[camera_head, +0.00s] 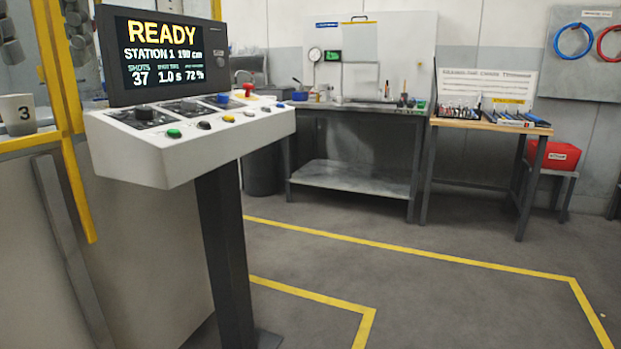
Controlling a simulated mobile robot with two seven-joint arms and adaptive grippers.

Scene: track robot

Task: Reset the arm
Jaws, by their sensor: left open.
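Neither of my grippers nor my arms can be made out in the head view. A control console (170,160) stands at the left on a dark post. Its screen (163,52) reads READY, STATION 1, 190 cm, with 37 shots, 1.0 s and 72 %. Its sloped white panel carries a black knob (143,111), a green button (173,133), several other small buttons and a red mushroom-shaped control (248,90).
A grey bench (355,178) and a wooden-topped table (490,125) stand at the back. Beside them is a red box (561,155) on a stool. The yellow-lined floor (450,285) is clear.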

